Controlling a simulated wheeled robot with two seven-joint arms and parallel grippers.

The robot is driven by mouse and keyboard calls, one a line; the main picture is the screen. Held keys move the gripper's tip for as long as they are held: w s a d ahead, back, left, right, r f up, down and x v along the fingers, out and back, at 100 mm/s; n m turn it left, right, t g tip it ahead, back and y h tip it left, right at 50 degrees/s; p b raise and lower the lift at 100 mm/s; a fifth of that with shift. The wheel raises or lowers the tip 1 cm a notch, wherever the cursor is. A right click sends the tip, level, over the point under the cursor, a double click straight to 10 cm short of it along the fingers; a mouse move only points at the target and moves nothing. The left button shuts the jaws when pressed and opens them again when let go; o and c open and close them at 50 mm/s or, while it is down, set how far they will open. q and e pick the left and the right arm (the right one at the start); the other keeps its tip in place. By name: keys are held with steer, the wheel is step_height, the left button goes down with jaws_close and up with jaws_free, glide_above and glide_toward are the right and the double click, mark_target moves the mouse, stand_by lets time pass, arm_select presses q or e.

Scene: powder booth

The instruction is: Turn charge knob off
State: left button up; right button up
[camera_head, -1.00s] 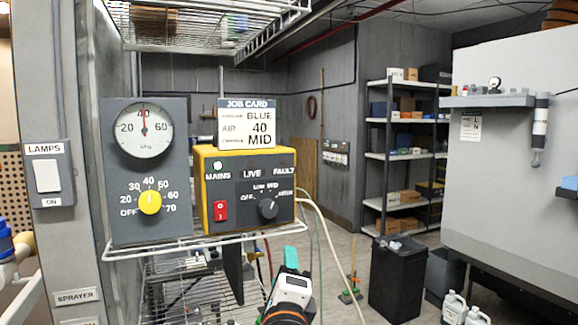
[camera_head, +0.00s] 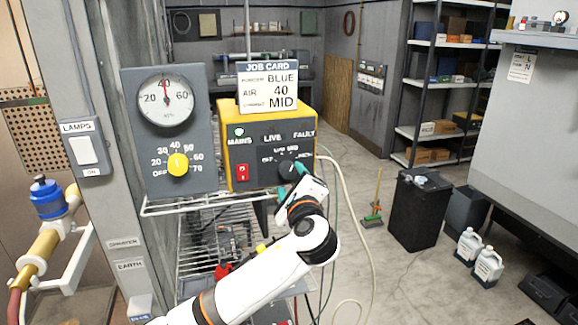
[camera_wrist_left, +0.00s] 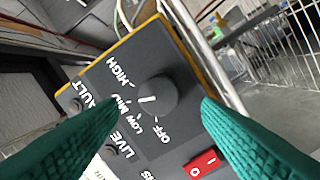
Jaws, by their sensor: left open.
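The charge knob (camera_head: 289,169) is a dark round knob on the yellow-and-black control box (camera_head: 222,146). My left gripper (camera_head: 297,181), with teal fingers, is at the knob and partly covers it in the head view. In the left wrist view the knob (camera_wrist_left: 157,97) lies between the two open fingers (camera_wrist_left: 160,102), with a gap showing on each side. The knob's white mark points towards MID, away from OFF. My right gripper is not in view.
A red rocker switch (camera_head: 242,173) is left of the knob. A gauge panel (camera_head: 135,130) with a yellow knob (camera_head: 178,165) stands to the left. A job card (camera_head: 267,86) sits on the box. A wire shelf (camera_head: 160,208) and hoses (camera_head: 352,200) are close by.

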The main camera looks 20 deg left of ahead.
mark_target(288, 173)
arm_select(q)
steer(key=shift+p+x, duration=0.55)
steer(key=shift+x, duration=1.5)
steer(key=shift+c, duration=0.6)
steer(key=shift+f, duration=0.1)
steer(key=c, duration=0.9)
